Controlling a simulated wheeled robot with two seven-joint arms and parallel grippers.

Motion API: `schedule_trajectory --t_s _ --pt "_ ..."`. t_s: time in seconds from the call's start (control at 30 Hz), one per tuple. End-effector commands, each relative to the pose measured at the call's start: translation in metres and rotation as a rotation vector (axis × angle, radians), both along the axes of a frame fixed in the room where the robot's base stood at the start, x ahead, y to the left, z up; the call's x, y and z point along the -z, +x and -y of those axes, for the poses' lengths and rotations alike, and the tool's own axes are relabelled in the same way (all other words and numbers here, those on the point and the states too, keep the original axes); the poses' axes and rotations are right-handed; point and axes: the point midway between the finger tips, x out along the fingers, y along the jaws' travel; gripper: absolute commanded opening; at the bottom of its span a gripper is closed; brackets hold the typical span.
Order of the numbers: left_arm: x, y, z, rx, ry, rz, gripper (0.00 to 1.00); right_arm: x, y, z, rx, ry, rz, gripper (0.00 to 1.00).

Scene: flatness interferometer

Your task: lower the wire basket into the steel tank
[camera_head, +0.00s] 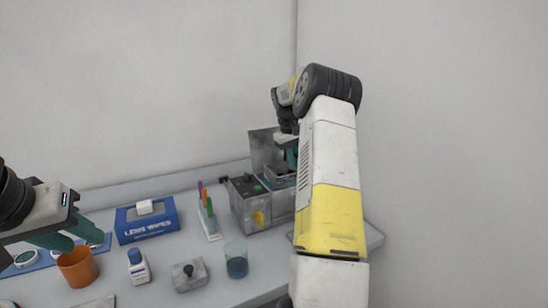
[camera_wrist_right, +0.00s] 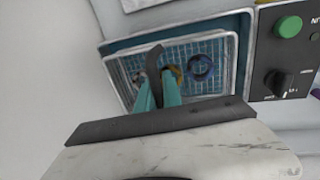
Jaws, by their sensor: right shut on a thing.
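The wire basket (camera_wrist_right: 205,72) shows in the right wrist view, with a blue ring (camera_wrist_right: 201,67) and a yellowish round piece (camera_wrist_right: 174,75) inside it. My right gripper (camera_wrist_right: 160,88) is shut on the basket's dark handle (camera_wrist_right: 153,62). The basket lies within the outline of the tank's blue-edged opening (camera_wrist_right: 130,43); how deep it sits is hard to tell. In the head view the steel tank (camera_head: 282,206) stands at the back right, partly hidden by my right arm, with my right gripper (camera_head: 291,158) over it. My left gripper (camera_head: 87,242) is open and empty near an orange cup.
A control box with a green button (camera_wrist_right: 289,27) and black knob adjoins the tank. An orange cup (camera_head: 77,267), lens wipes box (camera_head: 147,222), white bottle (camera_head: 138,267), glass beaker (camera_head: 236,260), grey block (camera_head: 188,277) and pen rack (camera_head: 210,222) stand on the table. A wall rises behind.

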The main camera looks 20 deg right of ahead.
Motion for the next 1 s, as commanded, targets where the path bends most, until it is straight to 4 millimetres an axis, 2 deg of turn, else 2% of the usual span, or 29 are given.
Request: schedule_trajectory --t_s 1.0 --pt "0.000 0.000 0.000 0.000 0.000 0.000 0.36 0.080 0.000 0.000 0.000 0.000 0.000 0.00"
